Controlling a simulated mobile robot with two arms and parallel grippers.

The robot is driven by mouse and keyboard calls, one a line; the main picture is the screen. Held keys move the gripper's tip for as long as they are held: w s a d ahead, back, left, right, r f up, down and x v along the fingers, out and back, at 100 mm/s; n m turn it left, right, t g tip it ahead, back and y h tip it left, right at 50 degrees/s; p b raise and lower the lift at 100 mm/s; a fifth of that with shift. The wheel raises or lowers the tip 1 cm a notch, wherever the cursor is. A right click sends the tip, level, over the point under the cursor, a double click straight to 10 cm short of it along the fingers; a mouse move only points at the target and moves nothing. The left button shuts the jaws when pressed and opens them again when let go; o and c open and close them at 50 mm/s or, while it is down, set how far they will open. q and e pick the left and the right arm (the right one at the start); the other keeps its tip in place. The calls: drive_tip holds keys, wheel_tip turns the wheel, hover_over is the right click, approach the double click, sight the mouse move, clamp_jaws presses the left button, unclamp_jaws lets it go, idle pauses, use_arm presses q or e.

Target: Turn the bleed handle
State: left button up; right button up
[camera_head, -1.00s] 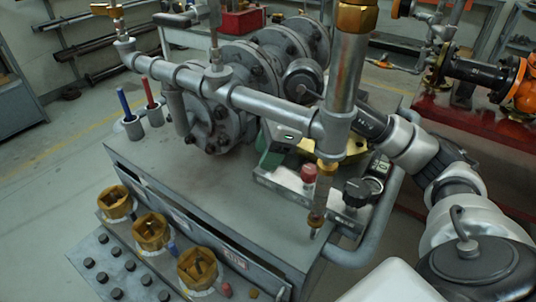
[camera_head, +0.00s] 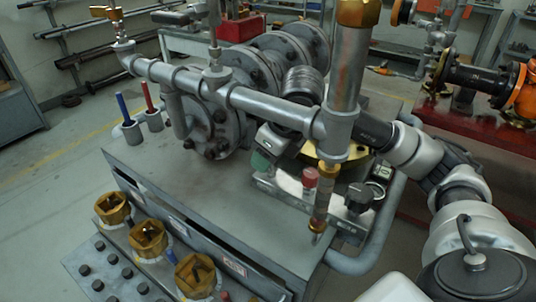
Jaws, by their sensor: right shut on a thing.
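My right arm comes in from the right and passes behind the thick upright pipe (camera_head: 344,90). My right gripper (camera_head: 273,140) is low behind the sloping grey pipe (camera_head: 262,103), in front of the flanged valve body. It is shut on the bleed handle. Its fingertips and the handle are largely hidden by the pipes and the gripper's own body, so the handle's angle cannot be read. My left gripper is not in view.
A small box with a red button (camera_head: 310,177) and a black knob (camera_head: 358,195) sits close below my right wrist. Flanges (camera_head: 217,130) stand just left. Brass fittings (camera_head: 147,238) line the bench front. Bare bench top (camera_head: 165,170) lies at left.

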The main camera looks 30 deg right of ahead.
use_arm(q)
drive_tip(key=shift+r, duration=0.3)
use_arm(e)
drive_tip(key=shift+m, duration=0.3)
drive_tip(key=o, duration=0.9)
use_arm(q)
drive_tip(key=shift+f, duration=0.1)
use_arm(e)
drive_tip(key=shift+r, duration=0.15)
drive_tip(key=shift+s+d+r, duration=0.1)
drive_tip(key=shift+r, duration=0.2)
use_arm(q)
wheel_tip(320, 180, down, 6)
drive_tip(key=p, duration=0.1)
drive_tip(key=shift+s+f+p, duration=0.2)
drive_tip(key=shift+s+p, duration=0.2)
use_arm(e)
drive_tip(key=shift+v, duration=5)
